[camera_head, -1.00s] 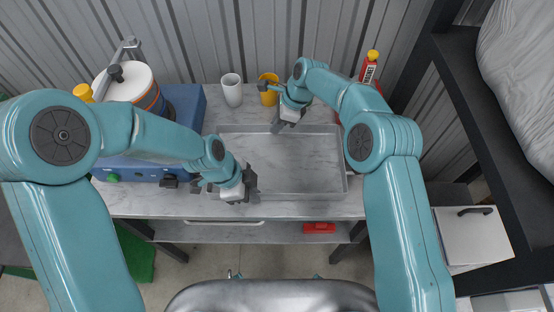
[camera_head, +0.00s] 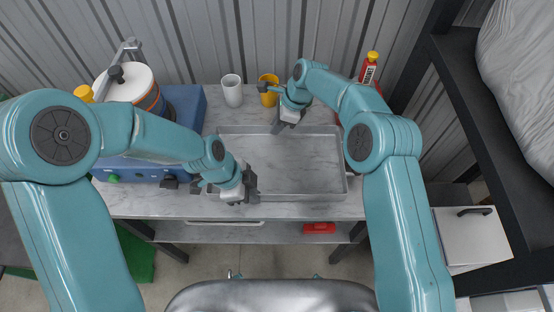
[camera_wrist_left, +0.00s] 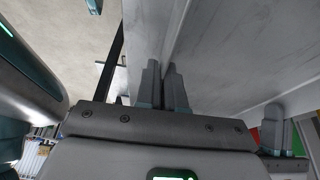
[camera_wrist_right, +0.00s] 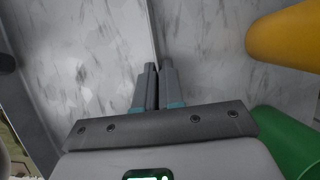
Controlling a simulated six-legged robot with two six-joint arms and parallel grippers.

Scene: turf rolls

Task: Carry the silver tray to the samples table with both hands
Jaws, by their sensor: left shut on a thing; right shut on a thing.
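The silver tray (camera_head: 342,150) is a shallow, empty, rectangular tray on the grey marble-look worktop (camera_head: 170,205). My left gripper (camera_head: 244,189) is shut on its near rim, left of the middle. The left wrist view shows the fingers (camera_wrist_left: 164,85) closed on the thin tray wall. My right gripper (camera_head: 279,127) is at the far rim and is shut on it. In the right wrist view its fingers (camera_wrist_right: 151,83) meet over the upright wall. My grippers hide short stretches of the rim. I cannot tell which table is the samples table.
A white cup (camera_head: 232,91) and a yellow cup (camera_head: 268,90) stand behind the tray. A blue machine (camera_head: 187,103) with a white-topped drum stands left. A red bottle (camera_head: 368,69) stands back right. A black-framed shelf (camera_head: 470,110) rises at right. A red item (camera_head: 319,228) lies on the lower shelf.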

